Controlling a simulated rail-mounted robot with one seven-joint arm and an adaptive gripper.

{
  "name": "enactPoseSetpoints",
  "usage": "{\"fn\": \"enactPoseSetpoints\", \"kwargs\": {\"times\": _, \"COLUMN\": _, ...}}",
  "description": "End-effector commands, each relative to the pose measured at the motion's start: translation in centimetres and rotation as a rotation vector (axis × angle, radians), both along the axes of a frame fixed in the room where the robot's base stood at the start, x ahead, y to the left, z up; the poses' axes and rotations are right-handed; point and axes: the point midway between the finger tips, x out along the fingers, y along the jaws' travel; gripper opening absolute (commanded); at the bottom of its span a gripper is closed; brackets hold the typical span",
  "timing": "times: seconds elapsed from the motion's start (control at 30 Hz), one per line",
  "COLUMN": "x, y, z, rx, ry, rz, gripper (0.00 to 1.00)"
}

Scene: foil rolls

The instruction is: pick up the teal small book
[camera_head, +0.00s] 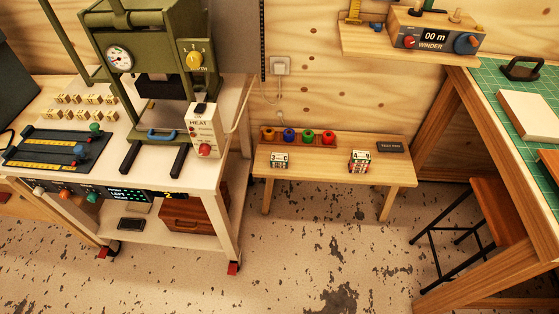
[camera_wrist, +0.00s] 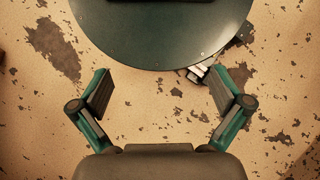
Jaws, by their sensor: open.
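I cannot make out a teal small book for certain in either view. On the green cutting mat (camera_head: 491,75) at the right of the head view lies a pale, flat, book-like block (camera_head: 533,117); no teal cover shows on it. My gripper (camera_wrist: 160,82) shows in the wrist view, its two teal-and-grey fingers spread wide with nothing between them. It points down over the speckled floor. My gripper is not visible in the head view.
A low wooden bench (camera_head: 335,175) holds coloured rolls (camera_head: 308,136), two small striped items and a dark plate (camera_head: 390,147). The green press (camera_head: 150,50) stands on a white cart at left. A stool (camera_head: 497,210) stands by the right workbench. Floor in the middle is clear.

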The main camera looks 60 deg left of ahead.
Motion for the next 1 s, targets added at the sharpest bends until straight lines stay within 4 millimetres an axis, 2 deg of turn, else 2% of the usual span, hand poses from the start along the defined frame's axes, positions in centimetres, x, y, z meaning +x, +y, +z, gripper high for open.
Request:
{"fn": "enactPoseSetpoints", "kwargs": {"times": 0.03, "x": 0.7, "y": 0.7, "z": -0.9, "rx": 0.001, "ry": -0.012, "rz": 0.037, "gripper": 1.0}}
{"fn": "enactPoseSetpoints", "kwargs": {"times": 0.17, "x": 3.1, "y": 3.2, "z": -2.3, "rx": 0.007, "ry": -0.052, "rz": 0.143, "gripper": 1.0}}
{"fn": "enactPoseSetpoints", "kwargs": {"times": 0.37, "x": 7.6, "y": 8.0, "z": -4.5, "rx": 0.005, "ry": -0.136, "rz": 0.346, "gripper": 1.0}}
{"fn": "enactPoseSetpoints", "kwargs": {"times": 0.57, "x": 12.5, "y": 14.5, "z": -6.4, "rx": 0.016, "ry": -0.26, "rz": 0.605, "gripper": 1.0}}
{"fn": "enactPoseSetpoints", "kwargs": {"times": 0.77, "x": 16.9, "y": 23.5, "z": -7.5, "rx": 0.059, "ry": -0.407, "rz": 0.948, "gripper": 1.0}}
{"fn": "enactPoseSetpoints", "kwargs": {"times": 0.87, "x": 18.5, "y": 28.9, "z": -7.5, "rx": 0.086, "ry": -0.484, "rz": 1.146, "gripper": 1.0}}
{"fn": "enactPoseSetpoints", "kwargs": {"times": 0.97, "x": 19.7, "y": 35.0, "z": -7.2, "rx": 0.113, "ry": -0.563, "rz": 1.363, "gripper": 1.0}}
{"fn": "enactPoseSetpoints", "kwargs": {"times": 1.0, "x": 19.9, "y": 37.6, "z": -6.9, "rx": 0.124, "ry": -0.597, "rz": 1.455, "gripper": 1.0}}
